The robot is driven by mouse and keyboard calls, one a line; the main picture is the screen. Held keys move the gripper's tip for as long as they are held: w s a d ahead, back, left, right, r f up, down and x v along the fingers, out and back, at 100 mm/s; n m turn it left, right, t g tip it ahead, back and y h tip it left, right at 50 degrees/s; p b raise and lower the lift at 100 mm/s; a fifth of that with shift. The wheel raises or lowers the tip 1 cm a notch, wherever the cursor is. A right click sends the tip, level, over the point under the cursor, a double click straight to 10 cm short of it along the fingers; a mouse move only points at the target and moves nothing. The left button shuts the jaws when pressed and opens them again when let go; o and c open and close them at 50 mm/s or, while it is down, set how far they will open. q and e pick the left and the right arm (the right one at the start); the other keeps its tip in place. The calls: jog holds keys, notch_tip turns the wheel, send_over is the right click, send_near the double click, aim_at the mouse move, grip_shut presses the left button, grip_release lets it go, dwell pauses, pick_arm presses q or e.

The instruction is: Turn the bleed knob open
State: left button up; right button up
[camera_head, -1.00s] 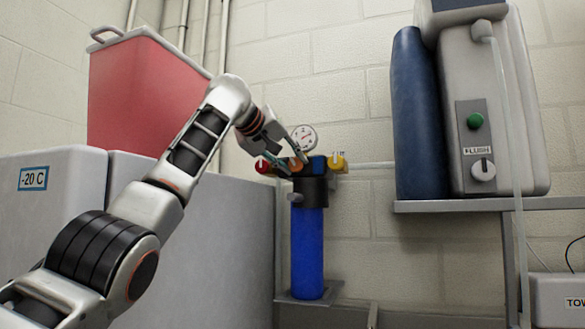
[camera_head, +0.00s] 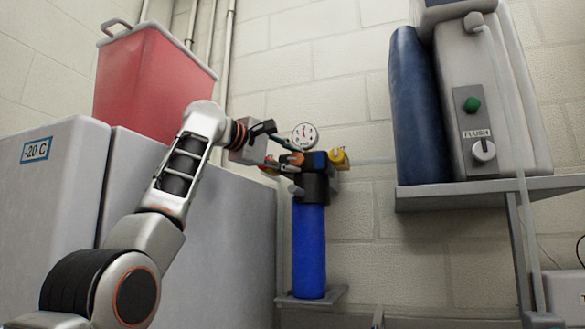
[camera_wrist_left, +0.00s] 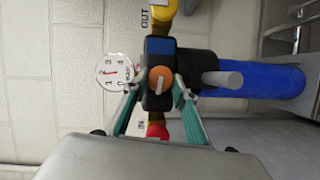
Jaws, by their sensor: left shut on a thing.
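The orange knob (camera_head: 296,159), which I take to be the bleed knob, sits on the black filter head (camera_head: 313,187) above a blue filter bowl (camera_head: 309,250). My left gripper (camera_head: 287,157) reaches it from the left and is shut on it. In the left wrist view, the teal fingers of my left gripper (camera_wrist_left: 158,88) stand on either side of the orange knob (camera_wrist_left: 160,80), which has a pale bar across it. The exact finger contact is partly hidden. My right gripper is not in view.
A round gauge (camera_head: 304,136) stands just above the head. A yellow knob (camera_head: 338,157) is on the right; a red knob (camera_wrist_left: 157,131) lies close between the fingers' bases. A shelf (camera_head: 480,192) holds a grey flush unit (camera_head: 500,100) and a blue cylinder (camera_head: 417,105).

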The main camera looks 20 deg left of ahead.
pick_arm(q)
jog(key=shift+f+n+t+b, duration=0.2)
jog(key=shift+n+t+b, duration=0.1)
jog(key=shift+n+b, duration=0.35)
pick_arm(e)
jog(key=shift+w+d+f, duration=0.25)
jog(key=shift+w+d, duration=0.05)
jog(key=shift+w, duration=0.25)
pick_arm(q)
jog(key=shift+n, duration=0.25)
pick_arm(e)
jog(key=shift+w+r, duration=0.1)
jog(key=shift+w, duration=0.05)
pick_arm(q)
jog(key=shift+r, duration=0.1)
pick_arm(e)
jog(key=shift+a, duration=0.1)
pick_arm(q)
jog(key=o, duration=0.8)
jog(key=shift+o, duration=1.3)
jog(key=shift+a, duration=0.1)
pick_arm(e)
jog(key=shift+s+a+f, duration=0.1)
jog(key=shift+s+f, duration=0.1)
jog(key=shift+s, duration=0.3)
